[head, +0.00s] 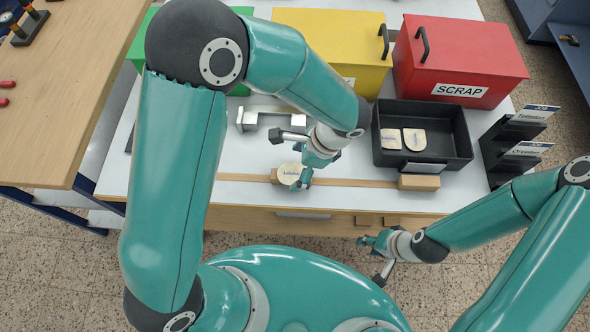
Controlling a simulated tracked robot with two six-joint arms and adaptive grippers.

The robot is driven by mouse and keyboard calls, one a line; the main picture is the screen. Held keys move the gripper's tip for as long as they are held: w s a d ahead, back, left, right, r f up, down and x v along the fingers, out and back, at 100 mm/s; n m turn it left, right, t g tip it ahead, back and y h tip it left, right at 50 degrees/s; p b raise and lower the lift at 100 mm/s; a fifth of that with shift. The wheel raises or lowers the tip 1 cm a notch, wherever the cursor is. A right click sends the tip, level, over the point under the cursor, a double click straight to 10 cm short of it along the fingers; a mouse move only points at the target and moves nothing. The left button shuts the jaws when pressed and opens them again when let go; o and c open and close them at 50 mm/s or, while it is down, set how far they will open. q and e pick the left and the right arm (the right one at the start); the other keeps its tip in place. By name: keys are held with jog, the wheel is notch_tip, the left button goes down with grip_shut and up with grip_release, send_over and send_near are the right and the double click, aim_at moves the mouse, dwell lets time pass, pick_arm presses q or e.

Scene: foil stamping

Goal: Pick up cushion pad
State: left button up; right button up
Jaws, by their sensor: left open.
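No piece is clearly marked as the cushion pad. A round cream piece (289,173) with small dark lettering lies on the table at a wooden strip, between the spread fingers of my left gripper (288,161). That gripper is open, and one finger covers part of the piece; I cannot tell whether they touch. Two tan lettered pieces lie in the black tray: a squarish one (391,139) and one with a rounded end (415,139). My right gripper (370,260) is open and empty, in front of the table's front edge.
The black tray (455,153) stands right of my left gripper. A silver metal fixture (248,119) is behind it. Green (141,50), yellow (330,25) and red SCRAP (465,60) boxes line the back. A wooden block (419,182) sits at the strip's right end; a labelled black rack (500,140) stands right.

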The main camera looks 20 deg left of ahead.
pick_arm(q)
jog(key=shift+x, duration=0.85)
jog(key=c, duration=0.9)
jog(key=shift+o, duration=0.2)
jog(key=shift+r, duration=0.2)
